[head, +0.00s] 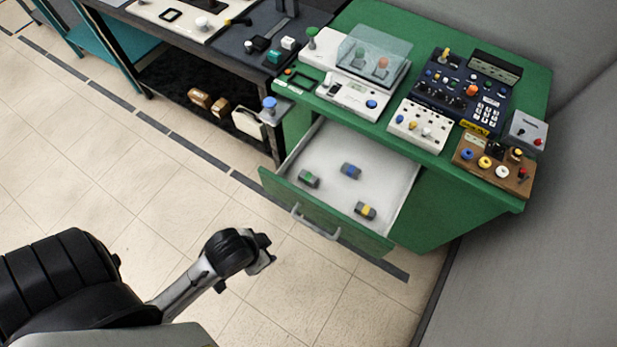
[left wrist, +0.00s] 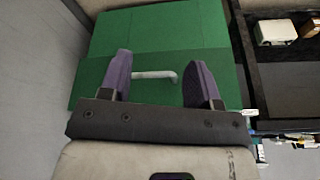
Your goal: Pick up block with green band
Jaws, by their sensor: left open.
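The block with the green band (head: 308,179) lies in the open drawer, near its front left corner. A block with a blue band (head: 350,171) and a block with a yellow band (head: 365,210) lie apart from it in the same drawer (head: 318,147). My left gripper (head: 268,248) is outside the drawer, in front of it and to its lower left. It is open and empty. In the left wrist view the two fingers of my left gripper (left wrist: 160,80) stand apart, facing the green cabinet front. The blocks are not visible in that view. My right gripper is not in view.
The green drawer front with its handle (head: 316,222) stands between my left gripper and the blocks; the handle also shows in the left wrist view (left wrist: 152,75). The green cabinet top (head: 400,30) above holds several control panels. A dark workbench stands left. The floor in front is clear.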

